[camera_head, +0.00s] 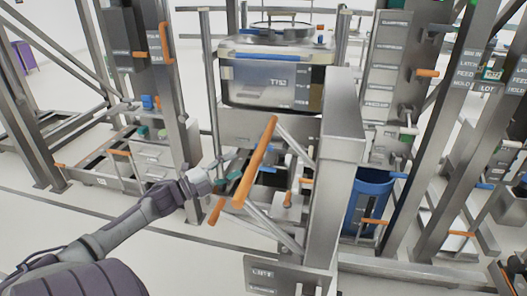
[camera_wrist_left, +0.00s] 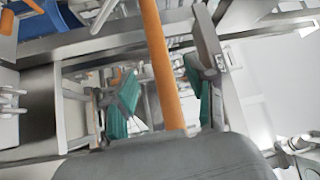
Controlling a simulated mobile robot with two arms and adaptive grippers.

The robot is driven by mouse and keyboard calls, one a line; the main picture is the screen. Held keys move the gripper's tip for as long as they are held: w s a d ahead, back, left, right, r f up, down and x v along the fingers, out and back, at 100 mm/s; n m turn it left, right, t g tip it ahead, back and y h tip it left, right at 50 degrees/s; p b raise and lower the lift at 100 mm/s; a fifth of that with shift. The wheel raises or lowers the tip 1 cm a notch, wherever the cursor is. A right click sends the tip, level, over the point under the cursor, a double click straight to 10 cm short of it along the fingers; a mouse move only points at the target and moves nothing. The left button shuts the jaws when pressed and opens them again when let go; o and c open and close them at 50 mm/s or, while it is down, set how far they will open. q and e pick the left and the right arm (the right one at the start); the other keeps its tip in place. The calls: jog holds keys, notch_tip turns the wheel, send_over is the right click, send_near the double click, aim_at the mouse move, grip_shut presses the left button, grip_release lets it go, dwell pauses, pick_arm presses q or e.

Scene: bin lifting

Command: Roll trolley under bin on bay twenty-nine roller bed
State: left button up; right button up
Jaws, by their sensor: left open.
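The area under the bin is partly hidden by the handle and a thick post, and I cannot clearly make out the trolley. My right gripper is not in view.
A thick grey post (camera_head: 343,170) stands right of the handle, with a "LIFT" panel (camera_head: 287,276) at its foot. A blue drum (camera_head: 369,195) stands behind it. Metal frames crowd both sides. Pale floor (camera_head: 75,220) is open at the lower left.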

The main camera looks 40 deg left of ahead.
aim_at(261, 153)
pick_arm(q)
jog(key=x, duration=1)
jog(key=shift+w+a+f, duration=0.15)
jog(key=shift+w, duration=0.05)
grip_shut()
